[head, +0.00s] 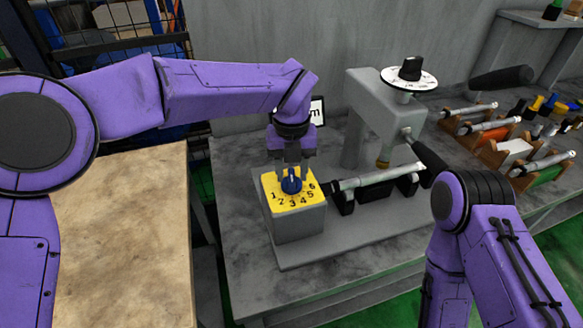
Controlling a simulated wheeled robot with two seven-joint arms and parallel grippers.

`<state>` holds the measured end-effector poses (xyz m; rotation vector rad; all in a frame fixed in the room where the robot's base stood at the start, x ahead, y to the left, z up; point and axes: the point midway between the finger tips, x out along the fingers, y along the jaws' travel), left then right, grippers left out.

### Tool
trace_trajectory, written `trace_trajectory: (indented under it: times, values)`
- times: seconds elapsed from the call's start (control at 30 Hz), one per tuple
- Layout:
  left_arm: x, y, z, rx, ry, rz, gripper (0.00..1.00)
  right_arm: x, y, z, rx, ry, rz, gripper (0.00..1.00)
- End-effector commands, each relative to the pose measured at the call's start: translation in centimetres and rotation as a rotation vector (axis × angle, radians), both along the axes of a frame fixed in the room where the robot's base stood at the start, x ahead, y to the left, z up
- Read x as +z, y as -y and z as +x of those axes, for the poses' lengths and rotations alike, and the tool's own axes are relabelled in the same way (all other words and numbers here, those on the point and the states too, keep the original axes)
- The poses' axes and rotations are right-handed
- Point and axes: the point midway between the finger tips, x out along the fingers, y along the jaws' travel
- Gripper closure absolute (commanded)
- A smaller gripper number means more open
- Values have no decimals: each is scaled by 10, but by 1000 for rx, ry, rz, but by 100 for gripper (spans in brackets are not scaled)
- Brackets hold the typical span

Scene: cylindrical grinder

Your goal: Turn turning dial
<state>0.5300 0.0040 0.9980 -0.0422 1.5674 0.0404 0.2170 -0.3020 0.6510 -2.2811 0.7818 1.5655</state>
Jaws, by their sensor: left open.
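The turning dial (291,184) is a small blue knob on a yellow plate (305,202) with black numbers 1 to 6. The plate tops a grey box (298,226) at the left end of the grinder. My left gripper (290,167) points down at the dial from above and behind. It is open, and its fingertips are at the dial's upper part; I cannot tell whether they touch it. My right arm comes in at the lower right, and its gripper is not in view.
The grinder's grey column (376,110) carries a black knob on a white disc (409,78). A metal bar (378,177) lies in black supports. Wooden racks (496,152) with parts stand at the right. An empty wooden table (124,240) is at the left.

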Motion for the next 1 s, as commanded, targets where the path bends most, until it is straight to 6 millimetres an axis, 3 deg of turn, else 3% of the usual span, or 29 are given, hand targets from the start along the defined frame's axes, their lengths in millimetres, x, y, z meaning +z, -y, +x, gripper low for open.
trace_trajectory:
  times: [0.07,0.2,0.57,1.0]
  values:
    - [0,0,0,0,0,0,57,0,0,0,0,0,0,100]
    - [0,0,0,0,-1,1,100,0,0,0,0,0,0,100]
    - [1,0,0,-36,-2,0,100,5,0,0,0,0,0,100]
    - [4,0,0,-308,-2,-1,100,35,0,0,0,0,0,100]
